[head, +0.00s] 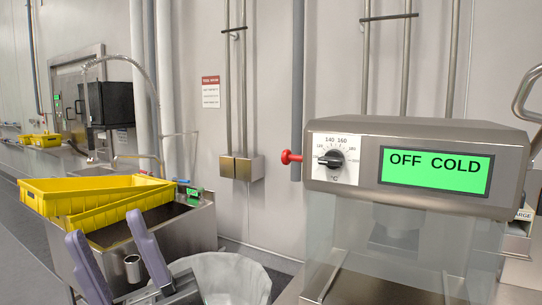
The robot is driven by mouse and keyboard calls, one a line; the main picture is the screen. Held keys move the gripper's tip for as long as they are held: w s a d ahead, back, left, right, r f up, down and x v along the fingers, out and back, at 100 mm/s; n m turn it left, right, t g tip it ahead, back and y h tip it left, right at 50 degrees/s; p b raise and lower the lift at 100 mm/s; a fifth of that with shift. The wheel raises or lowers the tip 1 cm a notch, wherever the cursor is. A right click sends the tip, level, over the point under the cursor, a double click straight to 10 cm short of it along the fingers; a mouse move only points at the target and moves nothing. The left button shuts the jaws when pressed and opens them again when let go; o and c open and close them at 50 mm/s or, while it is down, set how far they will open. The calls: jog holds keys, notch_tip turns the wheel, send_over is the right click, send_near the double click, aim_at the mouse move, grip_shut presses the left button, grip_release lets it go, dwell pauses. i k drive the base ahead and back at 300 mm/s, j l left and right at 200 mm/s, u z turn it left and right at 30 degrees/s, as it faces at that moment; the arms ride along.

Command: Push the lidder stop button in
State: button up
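The lidder (425,135) is a steel box-shaped machine at the right, with clear panels below its head. Its green display reads "OFF COLD", and a black temperature dial (333,159) sits left of the display. A red mushroom-shaped button (289,157) sticks out from the left side of the lidder's head. I cannot tell from this view how far in it is. My gripper (106,228) shows at the lower left, with its two purple-grey fingers spread apart and nothing between them. It is well left of and lower than the red button, not touching it.
Yellow crates (105,198) rest on a steel sink or counter behind my gripper. A bin with a pale liner (232,278) stands between my gripper and the lidder. Pipes and a red-and-white sign (211,92) are on the wall. The space left of the red button looks clear.

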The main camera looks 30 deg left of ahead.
aim_at(287, 157)
jog(key=j+z, duration=0.1)
jog(key=j, duration=0.6)
jog(key=j+z, duration=0.1)
jog(key=j, duration=0.55)
jog(key=k+j+z, duration=0.1)
jog(key=j, duration=1.65)
jog(key=i+j, duration=0.15)
jog(key=i, duration=0.45)
jog(key=j+u, duration=0.05)
jog(key=j, duration=0.05)
